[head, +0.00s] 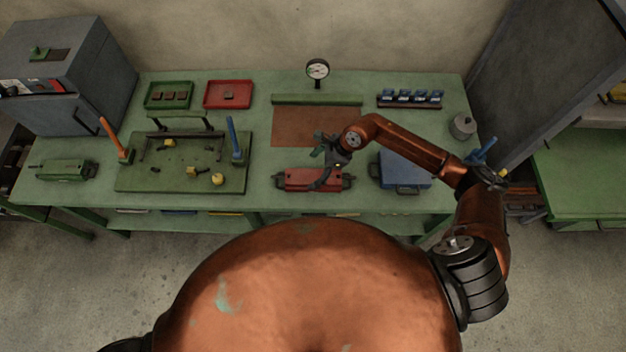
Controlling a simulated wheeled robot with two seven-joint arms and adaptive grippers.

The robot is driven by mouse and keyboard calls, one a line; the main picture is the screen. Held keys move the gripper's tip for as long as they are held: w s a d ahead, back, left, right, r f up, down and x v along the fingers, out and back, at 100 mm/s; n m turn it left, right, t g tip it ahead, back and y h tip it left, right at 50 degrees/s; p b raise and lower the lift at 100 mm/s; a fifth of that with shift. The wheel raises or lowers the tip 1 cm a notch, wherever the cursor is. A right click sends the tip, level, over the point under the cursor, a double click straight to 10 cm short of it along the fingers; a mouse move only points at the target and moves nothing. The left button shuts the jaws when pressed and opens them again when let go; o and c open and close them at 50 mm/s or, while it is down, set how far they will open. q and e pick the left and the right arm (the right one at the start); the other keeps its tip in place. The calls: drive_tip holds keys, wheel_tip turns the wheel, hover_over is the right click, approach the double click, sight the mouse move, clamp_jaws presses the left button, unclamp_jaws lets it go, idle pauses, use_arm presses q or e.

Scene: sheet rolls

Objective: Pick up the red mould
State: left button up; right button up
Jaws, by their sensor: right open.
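The red mould (294,181) lies near the front edge of the green table, with a dark handle at each end. My right gripper (322,170) is at the right part of the mould, its fingers spread apart. One finger reaches down in front of the mould's right part and hides some of it. I cannot tell whether the finger touches it. The mould rests on the table. My left gripper is not in view.
A blue case (404,168) stands right of the mould under my right forearm. A green fixture board (130,178) with upright handles is to the left. A brown mat (290,128) lies behind, before a dial gauge (317,70). A green mould (64,170) sits far left.

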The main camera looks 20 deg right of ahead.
sight(315, 175)
drive_tip(key=d, duration=0.1)
drive_tip(key=d+f+h, duration=0.1)
drive_tip(key=d, duration=0.1)
drive_tip(key=shift+w+d+f+n+h, duration=0.1)
drive_tip(key=shift+d+f+n+h, duration=0.05)
drive_tip(key=shift+f+n+h, duration=0.2)
drive_tip(key=shift+x, duration=0.9)
drive_tip(key=shift+s+p+x, duration=0.2)
drive_tip(key=shift+p+x, duration=0.65)
drive_tip(key=shift+x, duration=1.95)
drive_tip(key=shift+c, duration=0.4)
drive_tip(key=c, duration=2.1)
drive_tip(key=shift+w+r, duration=0.25)
drive_tip(key=shift+r, duration=0.05)
